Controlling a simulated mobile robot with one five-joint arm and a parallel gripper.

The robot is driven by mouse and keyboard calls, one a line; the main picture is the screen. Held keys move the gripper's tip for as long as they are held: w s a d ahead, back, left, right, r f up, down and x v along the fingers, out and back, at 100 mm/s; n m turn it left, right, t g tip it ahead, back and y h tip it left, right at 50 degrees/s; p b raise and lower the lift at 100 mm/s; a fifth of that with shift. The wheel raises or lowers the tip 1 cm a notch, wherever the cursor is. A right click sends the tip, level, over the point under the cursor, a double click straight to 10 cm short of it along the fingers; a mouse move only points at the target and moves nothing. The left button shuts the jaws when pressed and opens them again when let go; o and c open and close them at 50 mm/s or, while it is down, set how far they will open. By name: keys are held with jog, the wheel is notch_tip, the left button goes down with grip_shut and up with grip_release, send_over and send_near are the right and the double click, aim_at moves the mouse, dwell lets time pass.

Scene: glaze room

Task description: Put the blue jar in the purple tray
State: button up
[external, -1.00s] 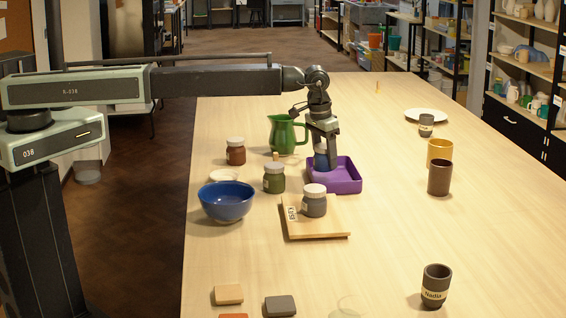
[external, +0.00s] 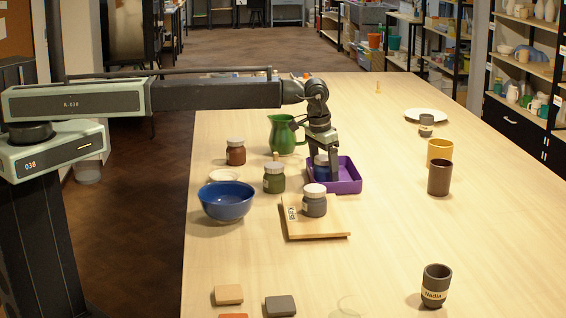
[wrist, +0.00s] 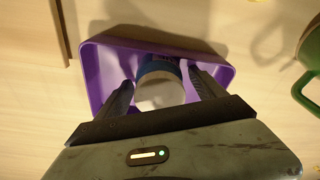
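The blue jar (external: 322,171), with a pale lid, stands upright inside the purple tray (external: 348,186). In the wrist view the jar (wrist: 160,67) shows its pale lid and a blue edge, within the walls of the purple tray (wrist: 95,75). My gripper (external: 323,172) points down into the tray, with one finger on each side of the jar. In the wrist view the fingers of my gripper (wrist: 161,80) look spread, with a narrow gap beside the jar. The jar's base is hidden.
A green pitcher (external: 281,136) stands close behind the tray. In front, a grey jar (external: 314,207) stands on a wooden board (external: 321,230). A green jar (external: 274,184), a brown jar (external: 236,156) and a blue bowl (external: 226,205) are at left.

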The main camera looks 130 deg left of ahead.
aim_at(320, 158)
jog(key=shift+r, duration=0.15)
jog(key=r+p, duration=0.4)
jog(key=d+r+p, duration=0.1)
jog(key=r+p, duration=0.7)
jog(key=shift+s+d, duration=0.35)
jog(key=d+m+h, duration=0.1)
jog(key=d+m, duration=0.6)
jog(key=d, duration=2.7)
jog(key=s+d+m, duration=0.3)
jog(key=s+d, duration=0.3)
jog(key=d, duration=0.6)
jog(key=s+d+m, duration=0.3)
jog(key=s+d, duration=0.3)
jog(key=d, duration=0.6)
jog(key=shift+s+d+f+g+h, duration=0.2)
jog(key=shift+s+d+g+h, duration=0.05)
jog(key=shift+g+h, duration=0.05)
